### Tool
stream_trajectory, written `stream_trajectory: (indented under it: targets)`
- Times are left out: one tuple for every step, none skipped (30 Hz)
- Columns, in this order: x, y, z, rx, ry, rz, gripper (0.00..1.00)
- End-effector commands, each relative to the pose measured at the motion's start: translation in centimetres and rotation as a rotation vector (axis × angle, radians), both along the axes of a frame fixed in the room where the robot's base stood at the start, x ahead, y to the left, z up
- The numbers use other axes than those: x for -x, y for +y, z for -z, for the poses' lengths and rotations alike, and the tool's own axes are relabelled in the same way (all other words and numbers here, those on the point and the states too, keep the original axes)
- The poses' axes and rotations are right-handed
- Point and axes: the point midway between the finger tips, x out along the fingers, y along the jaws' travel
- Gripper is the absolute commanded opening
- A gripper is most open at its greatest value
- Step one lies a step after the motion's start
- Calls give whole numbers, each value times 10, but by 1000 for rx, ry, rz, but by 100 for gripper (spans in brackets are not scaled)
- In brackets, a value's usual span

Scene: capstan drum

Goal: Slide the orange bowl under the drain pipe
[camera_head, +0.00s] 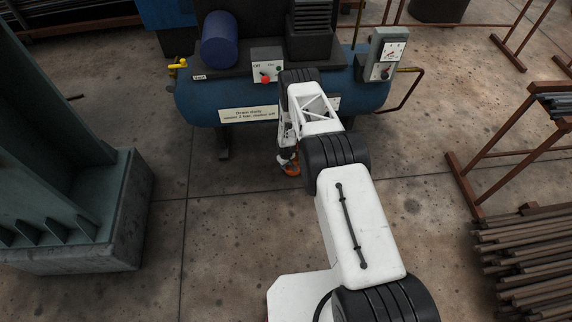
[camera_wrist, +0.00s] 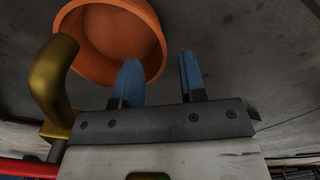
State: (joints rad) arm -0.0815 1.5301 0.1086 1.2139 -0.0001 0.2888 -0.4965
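The orange bowl (camera_head: 291,170) is on the floor in front of the blue tank, partly hidden by my gripper (camera_head: 287,155) in the head view. In the wrist view the bowl (camera_wrist: 112,32) is at the upper left, its hollow facing the camera. My gripper (camera_wrist: 160,72) has its two blue fingers apart. The left finger overlaps the bowl's lower right rim and the right finger is outside it; I cannot tell whether either touches. A curved brass pipe (camera_wrist: 52,80), apparently the drain pipe, has its end beside the bowl's left rim. In the head view I cannot make it out.
The blue compressor tank (camera_head: 200,98) carries a "Drain daily" label and a gauge box (camera_head: 384,54). A red bar (camera_wrist: 28,168) is at the lower left in the wrist view. A grey machine base (camera_head: 90,225) is at left, metal bars (camera_head: 525,250) at right. Floor between is clear.

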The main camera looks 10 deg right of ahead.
Motion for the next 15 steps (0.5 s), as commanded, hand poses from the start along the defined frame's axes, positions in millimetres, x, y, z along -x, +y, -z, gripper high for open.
stream_trajectory:
  targets:
    - [1, 0, 4, 1, 1, 0, 38]
    - [1, 0, 6, 1, 1, 0, 38]
    - [1, 0, 8, 1, 1, 0, 38]
    - [1, 0, 10, 1, 1, 0, 38]
    - [0, 0, 12, 0, 0, 0, 38]
    - [0, 0, 15, 0, 0, 0, 38]
    - [1, 0, 18, 1, 1, 0, 38]
    - [1, 0, 20, 0, 1, 0, 38]
    - [1, 0, 24, 0, 1, 0, 38]
    - [1, 0, 26, 0, 1, 0, 38]
    - [1, 0, 28, 0, 1, 0, 38]
    - [1, 0, 31, 1, 1, 0, 38]
    - [1, 0, 33, 1, 1, 0, 38]
    - [1, 0, 36, 1, 1, 0, 38]
    - [1, 0, 39, 1, 1, 0, 38]
